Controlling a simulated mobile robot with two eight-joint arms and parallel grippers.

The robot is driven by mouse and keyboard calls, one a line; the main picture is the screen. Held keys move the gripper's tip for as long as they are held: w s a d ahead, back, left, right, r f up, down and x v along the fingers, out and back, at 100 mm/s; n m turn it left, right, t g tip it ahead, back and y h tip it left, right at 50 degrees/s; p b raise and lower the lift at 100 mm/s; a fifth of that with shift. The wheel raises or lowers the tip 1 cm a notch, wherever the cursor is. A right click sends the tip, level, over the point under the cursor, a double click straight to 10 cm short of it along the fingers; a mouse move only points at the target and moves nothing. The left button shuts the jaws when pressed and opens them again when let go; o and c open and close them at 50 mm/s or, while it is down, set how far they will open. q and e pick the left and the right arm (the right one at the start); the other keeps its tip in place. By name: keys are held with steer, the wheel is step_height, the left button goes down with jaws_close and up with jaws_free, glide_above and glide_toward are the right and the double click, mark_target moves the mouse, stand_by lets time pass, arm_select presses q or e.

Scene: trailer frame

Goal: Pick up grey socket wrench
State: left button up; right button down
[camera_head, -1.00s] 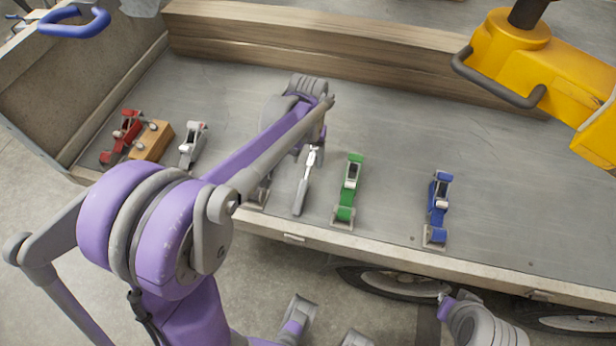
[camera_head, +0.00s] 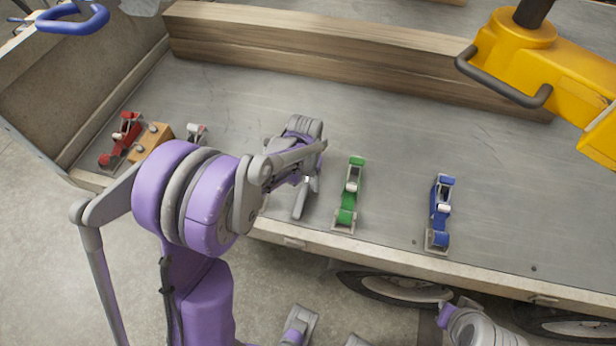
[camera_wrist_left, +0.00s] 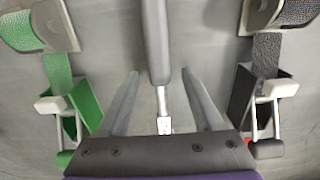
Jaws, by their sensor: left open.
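The grey socket wrench (camera_head: 299,205) lies on the trailer bed near its front edge, partly hidden by my left arm in the head view. My left gripper (camera_head: 305,182) is over it. In the left wrist view the wrench handle (camera_wrist_left: 156,42) runs up and down between the two open fingers of my left gripper (camera_wrist_left: 163,98), with bare gaps on both sides. The bright metal end of the wrench shows near the palm. I cannot make out my right gripper.
A green ratchet strap (camera_head: 349,195) lies just right of the wrench, and a black one (camera_wrist_left: 262,85) lies on its other side. A blue strap (camera_head: 439,215), red strap (camera_head: 121,140) and wooden block (camera_head: 152,142) lie farther off. A yellow machine (camera_head: 545,65) overhangs the right.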

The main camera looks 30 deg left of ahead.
arm_select(q)
jaws_close()
stand_by(1.4)
